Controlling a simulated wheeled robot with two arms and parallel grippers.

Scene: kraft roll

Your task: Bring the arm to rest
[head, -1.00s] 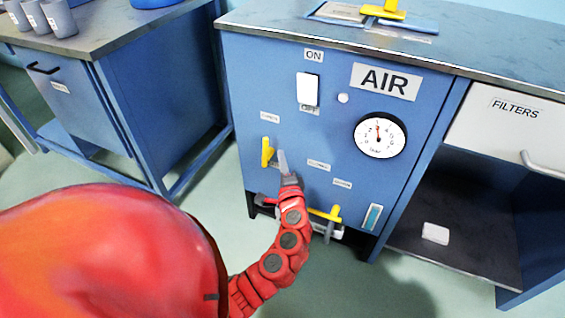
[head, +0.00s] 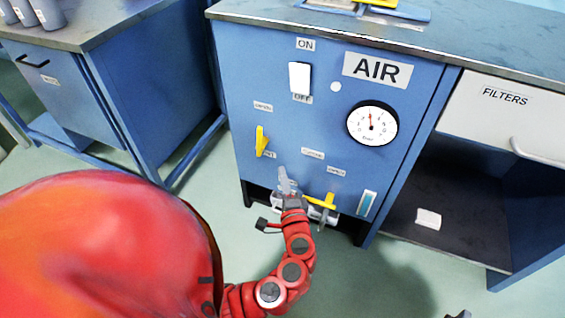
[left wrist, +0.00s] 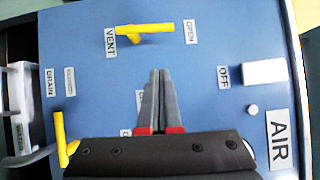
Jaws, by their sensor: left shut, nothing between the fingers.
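My left gripper (head: 287,180) is in front of the lower part of the blue air panel (head: 290,130). Its grey fingers are shut together with nothing between them, as the left wrist view (left wrist: 161,75) also shows. The yellow vent lever (head: 261,141) is up and left of the gripper, apart from it; it also shows at the top of the left wrist view (left wrist: 145,30). A second yellow lever (head: 320,201) by the drain label is close to the right of the gripper in the head view. A small grey tip at the bottom edge looks like my right gripper (head: 459,314), mostly cut off.
The panel carries a white switch (head: 300,78) between ON and OFF labels, and a round gauge (head: 372,125) with its needle near the top. At right is an open shelf with a white block (head: 428,219). Another bench (head: 130,85) stands at left; floor lies between.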

